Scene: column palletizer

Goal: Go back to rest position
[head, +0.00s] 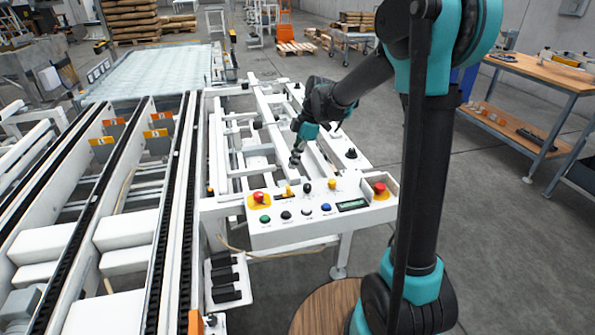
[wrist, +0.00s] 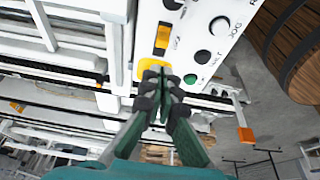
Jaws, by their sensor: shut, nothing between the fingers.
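My gripper (head: 295,160) is shut and empty. In the head view it hangs over the white frame just behind the control panel (head: 284,233), near the panel's left end. In the wrist view the closed fingertips (wrist: 164,76) appear in front of a yellow plate (wrist: 149,66) on the panel (wrist: 205,14) and hide part of it. Whether the fingers touch the panel cannot be told. My arm reaches from the right side of the head view across to the panel.
The panel carries a red button at the left (head: 258,197), another at the right (head: 380,188), a green button (head: 265,218) and several knobs. Conveyor rails (head: 172,215) fill the left. A workbench (head: 545,72) stands at the right, with open floor (head: 385,130) before it.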

